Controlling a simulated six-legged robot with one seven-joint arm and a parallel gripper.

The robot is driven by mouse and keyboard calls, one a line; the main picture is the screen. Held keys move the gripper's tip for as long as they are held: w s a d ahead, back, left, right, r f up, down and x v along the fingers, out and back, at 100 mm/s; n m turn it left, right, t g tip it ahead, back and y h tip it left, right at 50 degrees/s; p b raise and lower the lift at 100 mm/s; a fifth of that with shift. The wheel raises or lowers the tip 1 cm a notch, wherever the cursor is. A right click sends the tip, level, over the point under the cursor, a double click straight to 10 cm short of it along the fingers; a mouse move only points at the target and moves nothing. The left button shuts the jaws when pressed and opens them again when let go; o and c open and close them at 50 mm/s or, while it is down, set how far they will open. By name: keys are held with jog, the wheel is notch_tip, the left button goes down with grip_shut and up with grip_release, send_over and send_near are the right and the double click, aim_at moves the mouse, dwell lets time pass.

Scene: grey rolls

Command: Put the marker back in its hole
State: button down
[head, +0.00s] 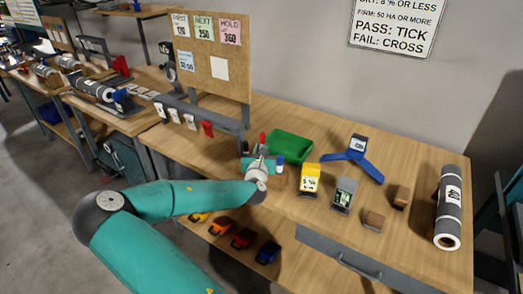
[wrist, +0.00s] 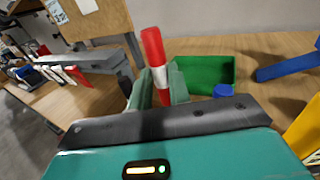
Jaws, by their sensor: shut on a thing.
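My gripper (wrist: 158,84) is shut on a red-and-white marker (wrist: 153,48), which stands nearly upright between the green fingers, its red top up. In the head view the marker's red top (head: 262,138) shows just above my gripper (head: 258,161). A blue-capped marker (head: 280,159) stands upright just right of my gripper; its blue cap (wrist: 222,90) also shows in the wrist view. A brown block (head: 279,183) shows partly below it. The marker's lower end and the hole are hidden behind my gripper and arm.
A green tray (head: 289,147) sits just behind. A yellow device (head: 309,180), a grey device (head: 344,194) and a blue three-armed stand (head: 364,164) are to the right. A notice board (head: 212,85) rises at back left. A grey roll (head: 448,205) lies at far right.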

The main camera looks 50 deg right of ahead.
jog(key=shift+f, duration=3.3)
jog(key=c, duration=1.2)
grip_release()
jog(key=shift+c, duration=0.2)
jog(key=v, duration=1.3)
jog(key=shift+a, duration=0.4)
jog(key=shift+s+f, duration=0.1)
jog(key=shift+s, duration=0.05)
